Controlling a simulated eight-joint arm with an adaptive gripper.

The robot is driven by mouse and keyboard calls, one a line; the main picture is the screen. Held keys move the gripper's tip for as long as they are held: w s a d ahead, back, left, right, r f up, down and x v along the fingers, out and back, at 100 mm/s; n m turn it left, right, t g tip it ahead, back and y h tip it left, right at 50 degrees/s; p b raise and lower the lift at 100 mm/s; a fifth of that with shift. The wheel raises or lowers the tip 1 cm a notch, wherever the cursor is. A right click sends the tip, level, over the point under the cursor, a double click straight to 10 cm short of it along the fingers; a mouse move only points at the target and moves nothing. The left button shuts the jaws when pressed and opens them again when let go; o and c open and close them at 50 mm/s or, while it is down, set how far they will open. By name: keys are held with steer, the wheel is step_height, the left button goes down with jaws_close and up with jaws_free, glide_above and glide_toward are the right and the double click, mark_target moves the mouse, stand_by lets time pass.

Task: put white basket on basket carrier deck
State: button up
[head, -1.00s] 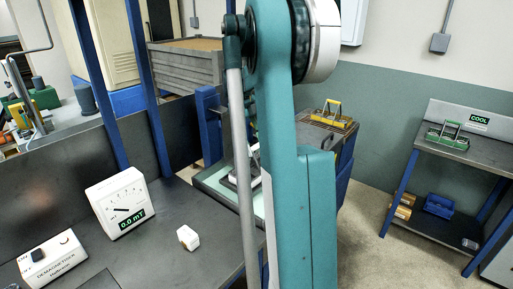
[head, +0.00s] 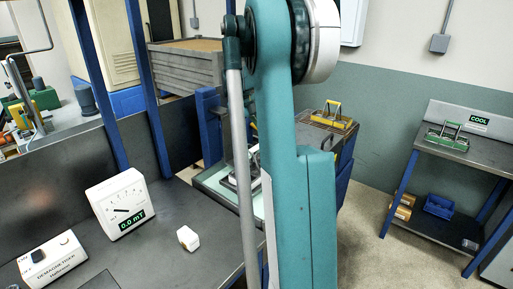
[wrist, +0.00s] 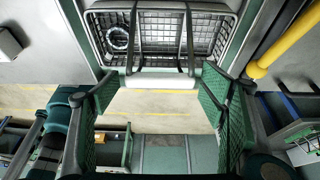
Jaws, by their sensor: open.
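The white basket (wrist: 207,35) is a wire-mesh basket at the top of the wrist view, with dark handle arms and a white grip bar (wrist: 160,82). A ring (wrist: 118,38) lies inside at its left. My gripper (wrist: 160,76) is open, its green fingers to either side of the white bar; I cannot tell whether they touch it. In the head view, my arm hides the gripper and most of the basket; a pale part (head: 254,162) shows over a light-rimmed tray (head: 215,182). I cannot clearly identify the carrier deck.
A yellow-handled basket (head: 333,116) stands on a dark-topped blue stand behind my arm. A green-handled basket (head: 447,136) is on the COOL shelf (head: 480,150) at right. The bench at left holds a gauge (head: 121,204), a demagnetiser (head: 53,261) and a small white block (head: 188,238).

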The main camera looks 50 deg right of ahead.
steer(key=p+v, duration=0.2)
steer(key=v, duration=0.9)
steer(key=shift+r+p, duration=0.25)
steer(key=shift+p, duration=0.05)
steer(key=shift+w, duration=0.15)
steer(key=shift+a, duration=0.1)
steer(key=s+a+r+n+t+h, duration=0.1)
steer(key=s+a+n+t, duration=0.15)
steer(key=a+n, duration=0.95)
steer(key=s+a+r+n+t+h, duration=0.1)
steer(key=a+n+t, duration=0.3)
steer(key=a, duration=1.3)
steer(key=s+a+f+n+t, duration=0.1)
steer(key=s+a+f+n, duration=0.3)
steer(key=a, duration=0.4)
steer(key=s+a+f+n+t+y, duration=0.1)
steer(key=s+a+f+n+t, duration=0.1)
steer(key=s+a+n, duration=0.4)
steer(key=s+a+f+n+t+y, duration=0.1)
steer(key=s+a+f+n, duration=0.3)
steer(key=a+n, duration=0.5)
steer(key=shift+s+a+f+n+t, duration=0.4)
steer(key=shift+f+n+t, duration=0.15)
steer(key=shift+f, duration=0.25)
